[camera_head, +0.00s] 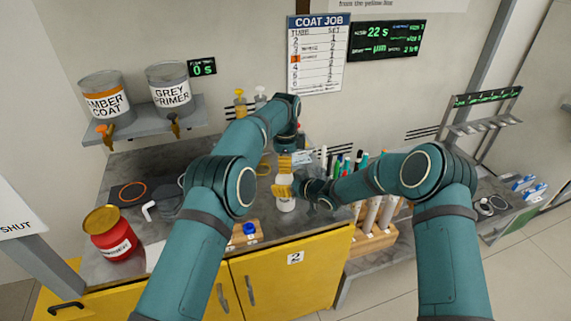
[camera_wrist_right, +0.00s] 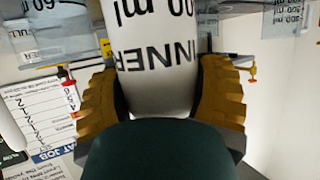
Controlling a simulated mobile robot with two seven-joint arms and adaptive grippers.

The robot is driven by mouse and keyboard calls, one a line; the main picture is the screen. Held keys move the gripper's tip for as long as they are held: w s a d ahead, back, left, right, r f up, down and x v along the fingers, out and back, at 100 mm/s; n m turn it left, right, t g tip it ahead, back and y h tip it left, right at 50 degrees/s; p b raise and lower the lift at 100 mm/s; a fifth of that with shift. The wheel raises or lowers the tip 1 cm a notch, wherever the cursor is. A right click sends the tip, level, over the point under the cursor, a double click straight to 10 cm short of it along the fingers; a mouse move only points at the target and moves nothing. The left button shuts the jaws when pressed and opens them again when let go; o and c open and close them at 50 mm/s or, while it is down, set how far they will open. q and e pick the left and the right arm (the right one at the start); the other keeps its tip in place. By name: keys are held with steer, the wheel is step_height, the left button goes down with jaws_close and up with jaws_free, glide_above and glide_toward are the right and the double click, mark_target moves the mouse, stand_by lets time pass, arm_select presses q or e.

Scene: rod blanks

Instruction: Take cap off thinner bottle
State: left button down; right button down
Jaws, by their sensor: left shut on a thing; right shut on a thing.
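The thinner bottle (camera_head: 286,205) is white and stands upright over the worktop in the head view. My right gripper (camera_head: 284,191) is shut around its body. In the right wrist view the bottle (camera_wrist_right: 155,65) fills the space between the yellow fingers (camera_wrist_right: 158,100), its printed label upside down. My left gripper (camera_head: 285,164) comes down from above, shut at the top of the bottle, where the cap is. The cap itself is hidden by the yellow fingers, and I cannot see any gap between it and the bottle.
A wooden block with a blue-topped item (camera_head: 250,229) sits at the worktop's front. A red can (camera_head: 110,234) with a yellow lid stands at left. Several pens or markers (camera_head: 340,163) stand behind my right forearm. Rolls in a wooden rack (camera_head: 372,236) are at right.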

arm_select(q)
steer(key=n, duration=0.5)
steer(key=shift+n, duration=0.3)
steer(key=n, duration=0.4)
steer(key=c, duration=0.9)
jaws_free()
steer(key=shift+o, duration=0.2)
steer(key=shift+s+d, duration=0.1)
steer(key=shift+r, duration=0.1)
